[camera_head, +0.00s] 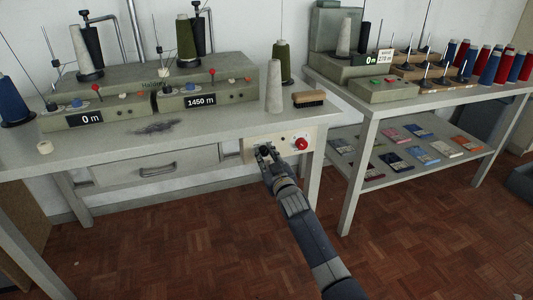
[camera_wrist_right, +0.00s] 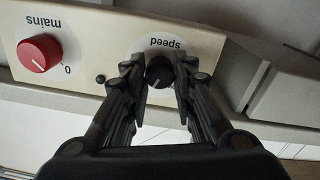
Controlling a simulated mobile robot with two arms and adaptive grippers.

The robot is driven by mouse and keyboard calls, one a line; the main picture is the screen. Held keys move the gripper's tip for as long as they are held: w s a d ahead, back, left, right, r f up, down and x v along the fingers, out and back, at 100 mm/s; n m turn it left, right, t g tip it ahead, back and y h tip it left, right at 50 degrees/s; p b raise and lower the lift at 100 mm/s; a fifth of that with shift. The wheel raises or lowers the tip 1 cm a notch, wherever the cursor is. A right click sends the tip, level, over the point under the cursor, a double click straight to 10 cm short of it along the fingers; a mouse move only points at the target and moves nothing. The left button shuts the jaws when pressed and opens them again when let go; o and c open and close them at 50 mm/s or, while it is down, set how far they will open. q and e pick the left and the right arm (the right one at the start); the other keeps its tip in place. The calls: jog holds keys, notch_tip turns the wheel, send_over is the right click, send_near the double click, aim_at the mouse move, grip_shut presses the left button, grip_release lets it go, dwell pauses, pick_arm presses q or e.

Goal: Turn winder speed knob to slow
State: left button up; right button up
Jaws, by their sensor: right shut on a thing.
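The speed knob (camera_wrist_right: 159,72) is black with a pale pointer line, on a round white dial marked "speed" in the right wrist view, where the panel appears upside down. My right gripper (camera_wrist_right: 160,78) has one finger on each side of the knob and is shut on it. In the head view my right gripper (camera_head: 264,152) reaches the cream control panel (camera_head: 283,138) under the table's right end and covers the knob. The pointer's setting against slow or fast marks cannot be read. My left gripper is not in view.
A red mains knob (camera_wrist_right: 39,53) sits beside the speed knob on the same panel; it also shows in the head view (camera_head: 301,144). A drawer (camera_head: 158,168) is left of the panel. The winding machine (camera_head: 205,88), cones and a brush (camera_head: 309,98) stand on the table (camera_head: 215,125) above.

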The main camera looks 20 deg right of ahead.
jog(key=n, duration=0.2)
jog(key=shift+n, duration=0.4)
jog(key=n, duration=0.2)
jog(key=shift+n+p, duration=0.35)
jog(key=shift+n, duration=0.05)
jog(key=n, duration=0.3)
jog(key=shift+f+n, duration=0.1)
jog(key=shift+n, duration=2.2)
jog(key=o, duration=1.1)
jog(key=shift+d, duration=0.1)
jog(key=shift+s, duration=0.1)
